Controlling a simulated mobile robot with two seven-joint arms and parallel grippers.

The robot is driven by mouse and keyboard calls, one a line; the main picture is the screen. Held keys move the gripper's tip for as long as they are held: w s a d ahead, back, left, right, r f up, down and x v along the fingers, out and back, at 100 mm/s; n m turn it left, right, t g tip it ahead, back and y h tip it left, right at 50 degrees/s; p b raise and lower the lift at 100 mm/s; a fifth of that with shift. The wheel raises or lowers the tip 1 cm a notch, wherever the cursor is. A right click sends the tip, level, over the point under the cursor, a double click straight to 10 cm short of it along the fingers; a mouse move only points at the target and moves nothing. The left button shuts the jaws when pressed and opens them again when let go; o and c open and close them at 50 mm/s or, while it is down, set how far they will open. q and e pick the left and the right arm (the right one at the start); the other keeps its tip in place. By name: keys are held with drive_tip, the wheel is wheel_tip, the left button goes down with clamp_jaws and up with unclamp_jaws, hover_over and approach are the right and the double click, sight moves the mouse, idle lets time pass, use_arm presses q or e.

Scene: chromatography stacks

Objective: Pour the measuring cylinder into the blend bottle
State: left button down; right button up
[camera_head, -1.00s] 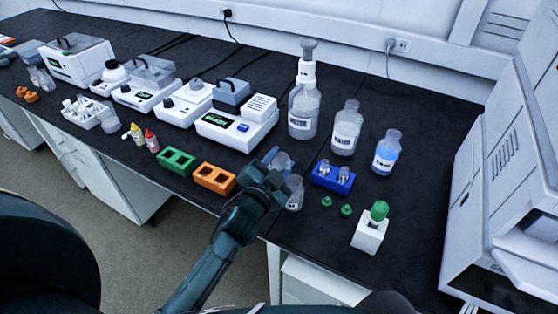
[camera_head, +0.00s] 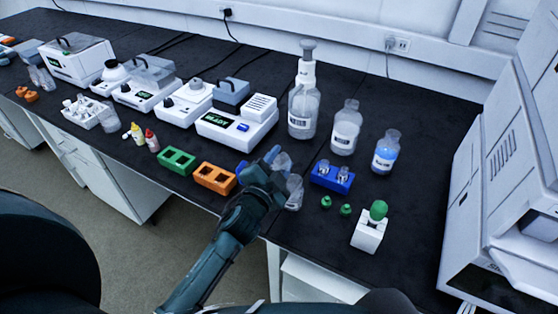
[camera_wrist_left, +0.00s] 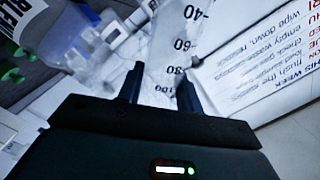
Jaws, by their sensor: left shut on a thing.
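My left gripper (camera_head: 277,165) is shut on the clear measuring cylinder (camera_head: 284,161), just over the front part of the bench. The blend bottle (camera_head: 295,194) seems to be the clear bottle beside and partly behind my gripper. Whether the cylinder's mouth is over the bottle, and any liquid inside, I cannot tell. My right gripper is not in view.
A blue rack with small vials (camera_head: 332,177), green caps (camera_head: 326,202) and a white block with a green top (camera_head: 371,228) stand to the right. Orange (camera_head: 214,178) and green (camera_head: 177,160) racks stand left. Large bottles (camera_head: 345,128) stand behind.

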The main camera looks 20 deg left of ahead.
use_arm(q)
drive_tip(key=shift+m, duration=0.5)
drive_tip(key=shift+d+m, duration=0.1)
drive_tip(key=shift+m, duration=0.5)
drive_tip(key=shift+m, duration=0.5)
drive_tip(key=shift+d, duration=0.1)
